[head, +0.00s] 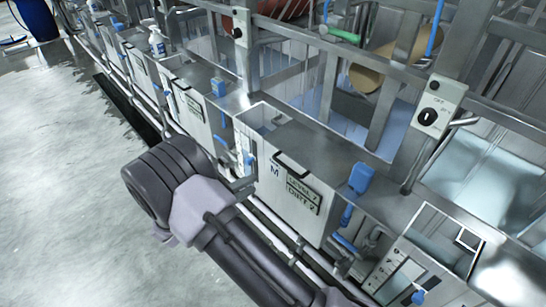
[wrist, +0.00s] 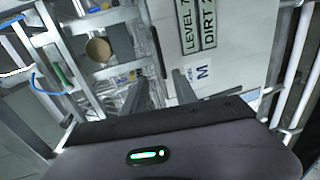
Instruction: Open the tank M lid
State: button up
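Tank M (head: 262,195) is a pale box with a blue M and the plates "LEVEL 7" and "DIRT 2" on its front. Its lid (head: 325,146) is a flat grey metal plate on top, with a black bar handle (head: 289,164) near its front left edge. An opening shows left of the lid. In the wrist view the tank M front (wrist: 235,60) appears turned sideways, right of my gripper (wrist: 160,90). The two fingers are apart with nothing between them.
Blue valves (head: 361,178) stand beside the tanks, and white pipes (head: 285,228) run low along the front. A metal frame with rolls (head: 370,76) rises behind. A switch box (head: 436,108) is at right. The floor (head: 70,180) at left is clear.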

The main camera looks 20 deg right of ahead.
aim_at(286, 166)
jog(key=x, duration=0.8)
jog(key=b+x, duration=0.1)
jog(key=x, duration=0.7)
jog(key=shift+s+d, duration=0.15)
jog(key=shift+d, duration=0.1)
jog(key=shift+c, duration=0.4)
grip_shut()
